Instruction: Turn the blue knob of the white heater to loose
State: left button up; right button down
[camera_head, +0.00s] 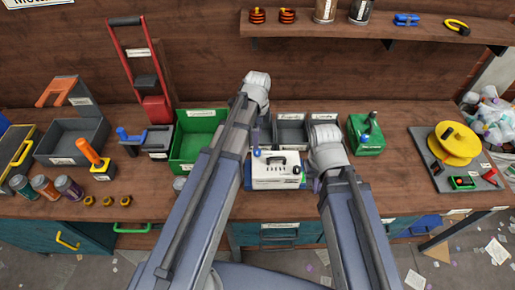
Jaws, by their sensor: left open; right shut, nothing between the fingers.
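The white heater (275,182) stands on the bench between my two arms, with a black handle on top and a dark knob at its right. A small blue knob (257,152) shows at its upper left corner. My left gripper (255,135) is open, just behind that corner and partly hidden by my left arm. I cannot tell whether it touches the knob. My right gripper (317,185) is shut and empty, low beside the heater's right side and mostly hidden by my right wrist.
A green bin (187,168) stands left of my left arm. Grey bins (291,117) are behind the heater. A green box with a lever (362,148) is at the right, and a board with a yellow reel (437,185) is further right. A shelf (430,33) runs above.

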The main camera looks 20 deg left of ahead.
aim_at(257, 153)
pick_arm(q)
notch_tip(257, 153, down, 7)
jog(key=b, duration=0.6)
jog(key=shift+s+b, duration=0.1)
jog(key=shift+b, duration=0.2)
grip_shut()
